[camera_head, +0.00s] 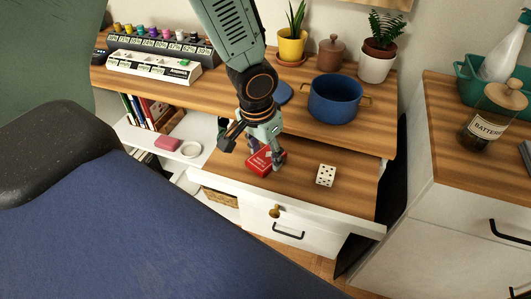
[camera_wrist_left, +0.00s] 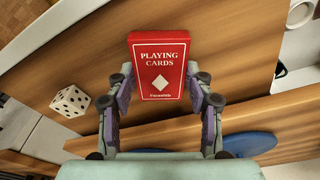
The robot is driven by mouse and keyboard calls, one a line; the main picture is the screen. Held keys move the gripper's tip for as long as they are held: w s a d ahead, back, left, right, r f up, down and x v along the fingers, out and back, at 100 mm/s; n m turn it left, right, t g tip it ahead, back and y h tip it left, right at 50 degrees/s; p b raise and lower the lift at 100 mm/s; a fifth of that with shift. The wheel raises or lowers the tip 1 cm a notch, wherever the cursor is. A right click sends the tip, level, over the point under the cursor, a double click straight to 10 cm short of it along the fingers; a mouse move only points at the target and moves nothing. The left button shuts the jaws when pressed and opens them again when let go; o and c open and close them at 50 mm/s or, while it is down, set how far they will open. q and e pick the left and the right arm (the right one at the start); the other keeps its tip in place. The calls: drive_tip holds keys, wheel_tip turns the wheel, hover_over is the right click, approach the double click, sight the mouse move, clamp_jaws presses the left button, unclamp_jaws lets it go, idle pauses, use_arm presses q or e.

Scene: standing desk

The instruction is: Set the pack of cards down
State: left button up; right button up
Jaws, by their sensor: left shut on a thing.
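The pack of cards (camera_head: 261,161) is a red box over the wooden surface of the pulled-out lower shelf (camera_head: 310,192). In the left wrist view the pack (camera_wrist_left: 158,66) shows its "PLAYING CARDS" face with a white diamond. My left gripper (camera_head: 263,152) reaches down from above and is shut on the pack. In the left wrist view its two fingers (camera_wrist_left: 160,92) press on the pack's left and right sides. I cannot tell whether the pack touches the wood. My right gripper is not in view.
A white die (camera_head: 326,175) lies right of the pack, also seen in the left wrist view (camera_wrist_left: 70,101). The upper desktop's edge overhangs behind, with a blue pot (camera_head: 335,99) on it. Bare wood lies between pack and die.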

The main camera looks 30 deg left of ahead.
sight(260, 162)
use_arm(q)
drive_tip(key=shift+s+d, duration=0.15)
drive_tip(key=o, duration=0.8)
drive_tip(key=shift+c, duration=0.2)
drive_tip(key=o, duration=0.4)
drive_tip(key=shift+f, duration=0.15)
drive_tip(key=shift+o, duration=0.2)
drive_tip(key=shift+r, duration=0.3)
wheel_tip(260, 162, up, 12)
drive_tip(key=s+p, duration=0.1)
drive_tip(key=p, duration=0.3)
drive_tip(key=shift+s+a, duration=0.2)
drive_tip(key=shift+s, duration=0.15)
